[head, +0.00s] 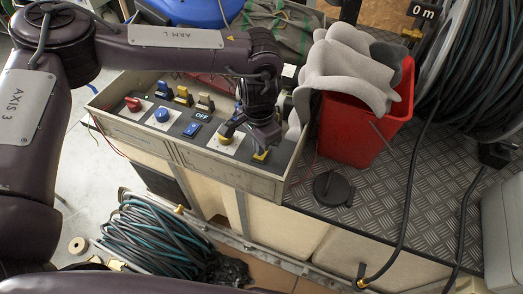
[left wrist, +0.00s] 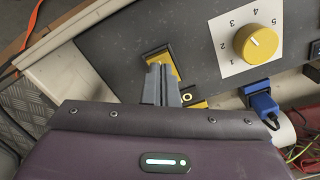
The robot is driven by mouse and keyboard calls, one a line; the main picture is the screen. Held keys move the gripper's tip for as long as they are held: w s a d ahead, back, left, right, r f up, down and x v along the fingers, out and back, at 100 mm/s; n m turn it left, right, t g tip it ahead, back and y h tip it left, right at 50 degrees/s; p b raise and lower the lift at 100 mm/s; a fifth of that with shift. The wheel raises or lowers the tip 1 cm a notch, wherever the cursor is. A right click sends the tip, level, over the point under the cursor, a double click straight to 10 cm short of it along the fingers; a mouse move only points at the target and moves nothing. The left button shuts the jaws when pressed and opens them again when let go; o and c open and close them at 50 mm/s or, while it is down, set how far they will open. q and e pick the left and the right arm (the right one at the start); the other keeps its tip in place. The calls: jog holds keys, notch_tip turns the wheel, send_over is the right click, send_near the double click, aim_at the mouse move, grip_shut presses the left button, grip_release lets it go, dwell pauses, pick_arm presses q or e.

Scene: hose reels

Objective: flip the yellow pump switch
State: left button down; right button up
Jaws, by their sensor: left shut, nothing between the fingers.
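A yellow rocker switch (head: 261,156) sits in the near right corner of the grey control panel (head: 170,128). My left gripper (head: 260,150) reaches down over it from above and hides part of it. In the left wrist view, the shut fingertips (left wrist: 161,70) overlap the yellow switch (left wrist: 158,53); its yellow top shows around them. I cannot tell for sure whether they touch it. The gripper holds nothing. Which way the switch is set is hidden. My right gripper is not in view.
A red bucket (head: 358,125) with grey cloth stands right of the panel. A hose reel (head: 470,75) is farther right.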

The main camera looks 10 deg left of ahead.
pick_arm(q)
jog(key=shift+f+b, duration=0.45)
jog(key=shift+f, duration=0.5)
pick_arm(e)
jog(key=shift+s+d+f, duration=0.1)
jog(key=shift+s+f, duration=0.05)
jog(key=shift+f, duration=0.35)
pick_arm(q)
jog(key=shift+r, duration=0.3)
notch_tip(320, 180, up, 2)
jog(key=p, duration=0.2)
jog(key=shift+r+p, duration=0.2)
jog(key=shift+p, duration=0.2)
notch_tip(320, 180, up, 4)
jog(key=p, duration=0.4)
jog(key=shift+r, duration=0.1)
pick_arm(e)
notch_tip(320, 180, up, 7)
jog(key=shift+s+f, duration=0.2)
